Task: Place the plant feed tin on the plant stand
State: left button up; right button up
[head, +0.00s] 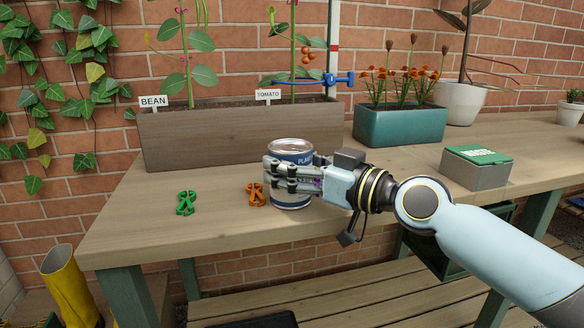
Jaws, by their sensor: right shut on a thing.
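The plant feed tin (292,150) is a silver and dark blue can with partly hidden lettering. It is upright at the front of the wooden bench (125,222). My right gripper (275,175) reaches in from the right and is shut around the tin's side. The fingers cover part of the label. I cannot tell whether the tin's base touches the bench. I cannot identify the plant stand in this view. My left gripper is not in view.
A green clip (186,203) and an orange clip (256,194) lie left of the tin. A wooden planter (200,138) and teal planter (400,126) stand behind. A grey box with a green lid (478,172) is to the right. Yellow boots (68,285) stand lower left.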

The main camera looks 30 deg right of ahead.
jog(key=shift+f, duration=0.15)
jog(key=o, duration=1.5)
